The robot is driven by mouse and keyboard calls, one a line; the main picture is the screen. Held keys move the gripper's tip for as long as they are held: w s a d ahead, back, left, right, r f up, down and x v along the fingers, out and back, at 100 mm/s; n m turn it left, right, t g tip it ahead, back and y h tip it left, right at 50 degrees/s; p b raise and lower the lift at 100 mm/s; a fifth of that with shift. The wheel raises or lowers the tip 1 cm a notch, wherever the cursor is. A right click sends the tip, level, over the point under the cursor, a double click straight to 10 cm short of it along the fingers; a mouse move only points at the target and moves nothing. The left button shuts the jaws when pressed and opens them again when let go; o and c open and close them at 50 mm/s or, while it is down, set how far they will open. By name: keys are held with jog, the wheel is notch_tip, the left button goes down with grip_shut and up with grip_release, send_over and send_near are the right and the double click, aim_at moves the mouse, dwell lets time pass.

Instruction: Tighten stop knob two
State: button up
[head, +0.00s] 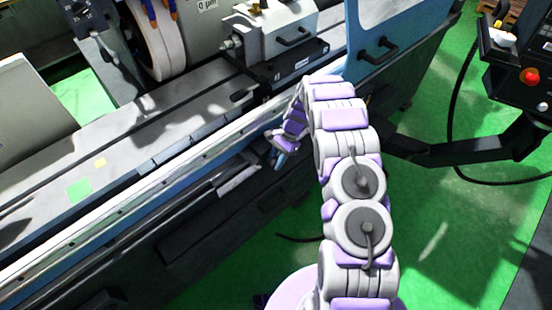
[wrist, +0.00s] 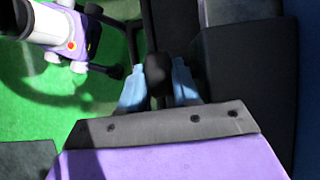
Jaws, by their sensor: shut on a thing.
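In the wrist view, my gripper (wrist: 159,90) has its two light-blue fingers on either side of a dark rounded knob (wrist: 158,70). The gripper is shut on this knob, which sits on a dark bar or shaft. I cannot tell from a label whether it is stop knob two. In the head view, my gripper (head: 280,160) hangs beside the front of the grinder, below its table rail. The knob is not clearly visible there, and the fingers are small and partly hidden by my wrist.
The grinder's long table (head: 130,165) runs diagonally, with the grinding wheel (head: 163,45) and a grey workhead (head: 275,35) behind. A control panel (head: 520,65) with a red button hangs on a black arm at right. Green floor (head: 440,230) is open at lower right.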

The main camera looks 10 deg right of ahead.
dwell(0.4)
jog(key=o, duration=0.7)
jog(key=p+v, duration=0.2)
jog(key=v, duration=1.5)
jog(key=shift+w+d, duration=0.15)
jog(key=shift+w, duration=0.1)
